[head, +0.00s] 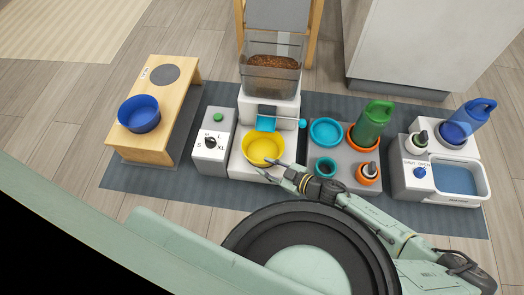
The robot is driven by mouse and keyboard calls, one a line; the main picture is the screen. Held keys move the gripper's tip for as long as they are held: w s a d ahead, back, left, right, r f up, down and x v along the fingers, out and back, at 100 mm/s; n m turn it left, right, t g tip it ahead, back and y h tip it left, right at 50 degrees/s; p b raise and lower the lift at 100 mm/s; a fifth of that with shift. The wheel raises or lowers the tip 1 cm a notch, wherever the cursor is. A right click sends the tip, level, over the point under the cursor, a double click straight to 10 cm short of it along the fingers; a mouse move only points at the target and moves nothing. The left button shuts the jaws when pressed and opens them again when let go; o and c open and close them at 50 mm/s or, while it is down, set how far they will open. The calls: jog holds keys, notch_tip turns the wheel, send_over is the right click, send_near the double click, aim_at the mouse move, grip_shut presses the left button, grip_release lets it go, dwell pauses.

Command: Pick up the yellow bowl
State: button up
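The yellow bowl (252,157) sits upright on the white base of the food dispenser (244,170), below its blue spout. My gripper (276,169) is at the bowl's near right edge, with its fingers pointing at the bowl. One fingertip overlaps the bowl's near rim in this view. I cannot tell whether it touches the rim or how far the fingers are apart. The bowl looks empty inside.
A blue bowl (139,114) stands on a wooden stand (184,100) at left. A grey control box (213,141) is close left of the yellow bowl. A grey tray (341,150) with bowls and bottles is close right. A water station (402,183) stands further right.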

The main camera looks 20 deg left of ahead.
aim_at(252, 160)
jog(key=b+x, duration=0.2)
jog(key=x, duration=0.5)
jog(key=shift+w+a+f, duration=0.1)
jog(key=shift+w+a, duration=0.05)
jog(key=shift+w, duration=0.1)
jog(key=shift+c, duration=0.3)
grip_shut()
